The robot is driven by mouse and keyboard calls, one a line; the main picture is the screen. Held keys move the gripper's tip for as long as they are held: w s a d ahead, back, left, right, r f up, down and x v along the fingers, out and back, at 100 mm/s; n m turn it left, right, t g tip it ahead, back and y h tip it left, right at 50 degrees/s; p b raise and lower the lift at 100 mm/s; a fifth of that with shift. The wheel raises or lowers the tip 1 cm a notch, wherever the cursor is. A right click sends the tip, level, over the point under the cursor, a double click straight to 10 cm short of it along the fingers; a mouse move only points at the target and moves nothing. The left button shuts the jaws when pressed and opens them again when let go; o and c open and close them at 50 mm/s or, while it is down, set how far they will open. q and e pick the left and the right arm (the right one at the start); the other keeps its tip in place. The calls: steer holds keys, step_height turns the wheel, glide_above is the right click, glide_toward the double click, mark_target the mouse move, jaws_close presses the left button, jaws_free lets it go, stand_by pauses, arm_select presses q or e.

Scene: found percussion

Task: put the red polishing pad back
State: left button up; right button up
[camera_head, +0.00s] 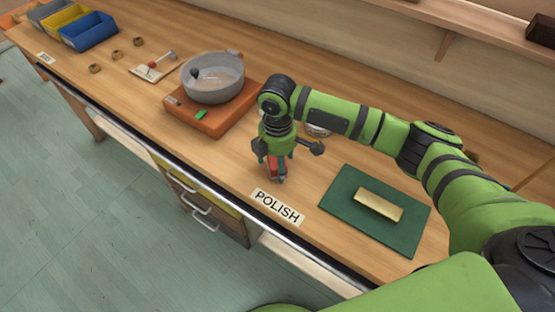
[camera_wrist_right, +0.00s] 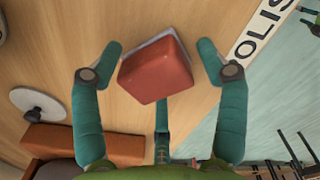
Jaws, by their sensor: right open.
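The red polishing pad (camera_wrist_right: 157,70) is a red block with a pale grey layer along one side. In the right wrist view it sits between the spread teal fingers of my right gripper (camera_wrist_right: 160,52), with gaps at both sides. In the head view my right gripper (camera_head: 276,176) points down at the bench just behind the POLISH label (camera_head: 277,207), and its fingers partly hide the pad. I cannot tell whether the pad touches the bench. The label also shows at the right in the wrist view (camera_wrist_right: 262,38). My left gripper is not in view.
A green mat (camera_head: 345,222) with a tan block (camera_head: 379,205) lies right of the label. A grey bowl (camera_head: 212,77) stands on an orange base (camera_head: 205,122) to the left. A round item (camera_head: 318,130) is partly hidden behind my right arm. The bench's front edge is close.

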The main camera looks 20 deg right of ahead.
step_height(320, 180, up, 12)
steer(key=b, duration=0.2)
steer(key=shift+r, duration=0.2)
stand_by(1.3)
